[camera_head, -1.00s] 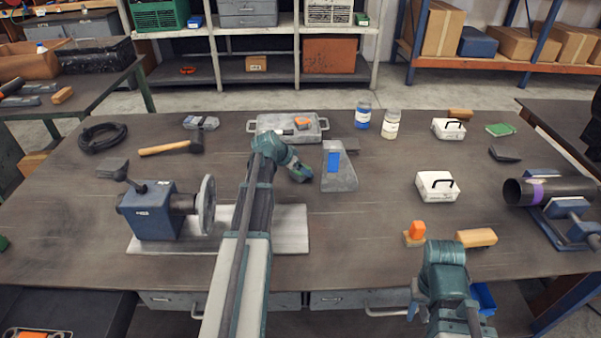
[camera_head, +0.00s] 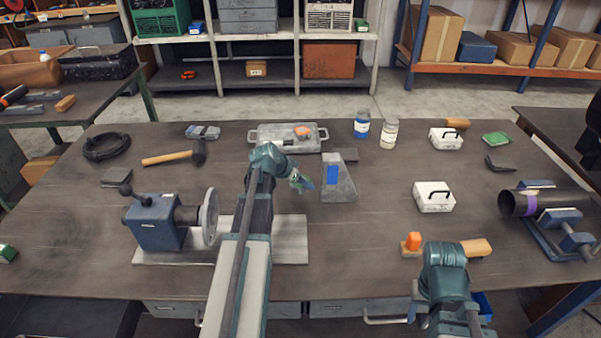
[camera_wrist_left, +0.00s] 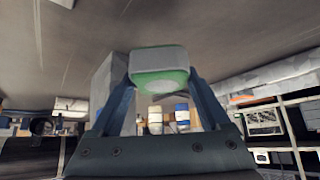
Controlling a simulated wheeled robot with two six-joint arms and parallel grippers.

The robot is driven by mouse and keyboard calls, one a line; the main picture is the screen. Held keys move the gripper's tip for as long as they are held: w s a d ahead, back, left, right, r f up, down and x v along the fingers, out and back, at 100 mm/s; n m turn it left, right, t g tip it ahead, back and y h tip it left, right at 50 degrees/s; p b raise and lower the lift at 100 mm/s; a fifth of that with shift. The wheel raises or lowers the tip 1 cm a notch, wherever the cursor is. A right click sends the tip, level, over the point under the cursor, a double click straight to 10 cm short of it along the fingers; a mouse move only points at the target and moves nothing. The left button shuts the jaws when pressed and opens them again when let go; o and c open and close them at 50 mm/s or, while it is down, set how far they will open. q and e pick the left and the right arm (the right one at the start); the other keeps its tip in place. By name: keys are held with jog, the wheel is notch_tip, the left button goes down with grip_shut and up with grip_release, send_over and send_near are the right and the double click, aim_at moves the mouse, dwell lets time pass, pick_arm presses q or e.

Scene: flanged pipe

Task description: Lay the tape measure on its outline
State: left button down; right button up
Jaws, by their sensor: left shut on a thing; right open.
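My left gripper (camera_head: 302,183) is above the middle of the table, beside the grey wedge-shaped block. In the left wrist view its two fingers are shut on a rounded grey-white and green case (camera_wrist_left: 160,68), which looks like the tape measure. In the head view the case is too small and hidden to make out. My right gripper (camera_head: 444,258) is at the table's front edge on the right, open; its fingertips are hard to see. I cannot make out the tape measure's outline on the table.
The grey block with a blue label (camera_head: 339,180) stands just right of my left gripper. A metal tray (camera_head: 270,146) holding an orange item lies behind. A blue vise-like machine (camera_head: 155,222) stands left. A white case (camera_head: 434,197) and wooden block (camera_head: 476,247) are right.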

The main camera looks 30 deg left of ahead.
pick_arm(q)
jog(key=s+d, duration=0.2)
jog(key=s, duration=0.1)
jog(key=s+d, duration=0.2)
jog(key=s, duration=0.1)
jog(key=s+d+r, duration=0.1)
jog(key=s, duration=0.2)
jog(key=shift+s+d+p, duration=0.3)
jog(key=shift+d+p, duration=0.1)
jog(key=shift+s, duration=0.1)
